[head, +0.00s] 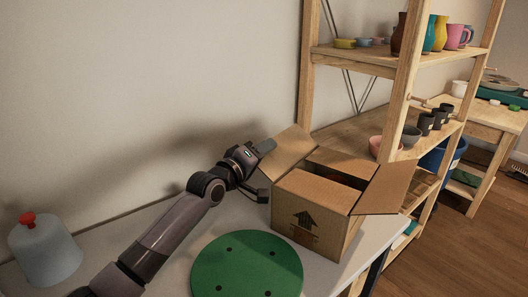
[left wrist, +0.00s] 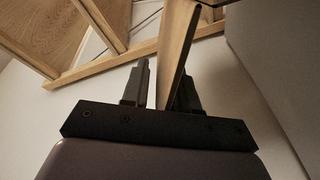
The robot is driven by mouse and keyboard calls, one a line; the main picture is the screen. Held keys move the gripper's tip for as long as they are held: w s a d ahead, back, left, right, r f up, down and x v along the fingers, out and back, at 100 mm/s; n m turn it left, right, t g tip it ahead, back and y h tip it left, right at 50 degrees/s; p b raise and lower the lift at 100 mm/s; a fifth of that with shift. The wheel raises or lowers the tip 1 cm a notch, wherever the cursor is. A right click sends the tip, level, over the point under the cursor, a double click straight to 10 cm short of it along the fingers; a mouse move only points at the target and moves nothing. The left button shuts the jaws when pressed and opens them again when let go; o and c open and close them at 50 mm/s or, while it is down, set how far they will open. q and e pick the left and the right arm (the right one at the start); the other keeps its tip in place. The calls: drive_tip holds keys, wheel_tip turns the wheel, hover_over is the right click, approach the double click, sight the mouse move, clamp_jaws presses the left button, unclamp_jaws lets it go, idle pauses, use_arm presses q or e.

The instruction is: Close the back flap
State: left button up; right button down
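A cardboard box (head: 292,222) stands on the white table, its top partly open with a dark gap. A raised flap (head: 291,150) stands up at its back left. Another flap (head: 386,188) sticks out to the right. A panel (head: 343,164) lies slanted along the far side of the opening. My left gripper (head: 266,168) is at the outer left edge of the raised flap. In the left wrist view the gripper (left wrist: 163,82) has its fingers apart, with a thin board-like flap (left wrist: 177,45) between them and a gap beside the left finger. My right gripper is not in view.
A green round disc (head: 247,266) lies in front of the box. A clear jug (head: 45,252) with a red cap stands at far left. Wooden shelves (head: 403,75) with pottery rise behind and right of the box. The wall is close behind my left arm.

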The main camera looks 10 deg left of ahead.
use_arm(q)
clamp_jaws()
idle(1.4)
